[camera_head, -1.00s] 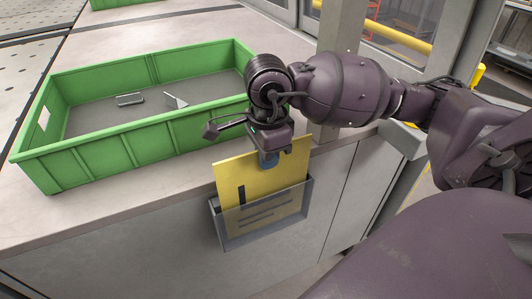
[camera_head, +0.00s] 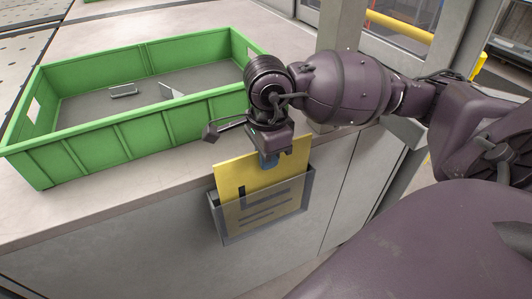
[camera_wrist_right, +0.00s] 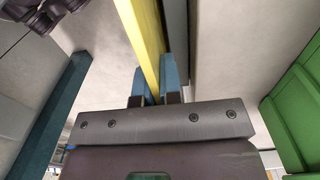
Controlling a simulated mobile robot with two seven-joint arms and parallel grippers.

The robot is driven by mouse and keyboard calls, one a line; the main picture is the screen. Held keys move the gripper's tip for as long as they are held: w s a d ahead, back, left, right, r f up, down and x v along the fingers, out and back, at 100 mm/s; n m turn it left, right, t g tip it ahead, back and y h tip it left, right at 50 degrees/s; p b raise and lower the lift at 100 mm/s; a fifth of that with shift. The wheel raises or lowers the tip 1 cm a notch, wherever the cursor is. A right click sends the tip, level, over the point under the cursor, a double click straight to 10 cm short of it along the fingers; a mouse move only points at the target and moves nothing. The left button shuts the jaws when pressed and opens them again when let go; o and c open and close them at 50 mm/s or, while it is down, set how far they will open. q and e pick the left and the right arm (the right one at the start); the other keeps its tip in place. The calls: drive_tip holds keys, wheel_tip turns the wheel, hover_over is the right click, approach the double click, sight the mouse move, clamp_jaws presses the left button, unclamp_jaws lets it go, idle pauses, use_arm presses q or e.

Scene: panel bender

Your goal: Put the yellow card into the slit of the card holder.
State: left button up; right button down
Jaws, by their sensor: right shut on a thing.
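The yellow card (camera_head: 247,178) stands upright at the front of the cabinet, with its lower part behind the grey front plate of the card holder (camera_head: 228,238). Dark lines show through the holder's front. My right gripper (camera_head: 269,160) is above the holder, shut on the card's top edge. In the right wrist view the card (camera_wrist_right: 143,40) runs between the two blue fingertips (camera_wrist_right: 157,85). The card's bottom edge is hidden, so I cannot tell how deep it sits. My left gripper is not in view.
A green crate (camera_head: 110,143) stands on the worktop (camera_head: 105,205) left of my right arm, with small grey metal parts (camera_head: 123,90) inside. A post (camera_head: 338,40) and a yellow rail (camera_head: 400,27) are behind the arm. The worktop's front left is clear.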

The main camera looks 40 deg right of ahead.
drive_tip(key=shift+f, duration=0.25)
drive_tip(key=c, duration=1.2)
unclamp_jaws()
drive_tip(key=shift+r, duration=0.1)
wheel_tip(320, 180, up, 10)
drive_tip(key=shift+f+p, duration=0.15)
drive_tip(key=shift+p, duration=0.45)
drive_tip(key=shift+r, duration=0.45)
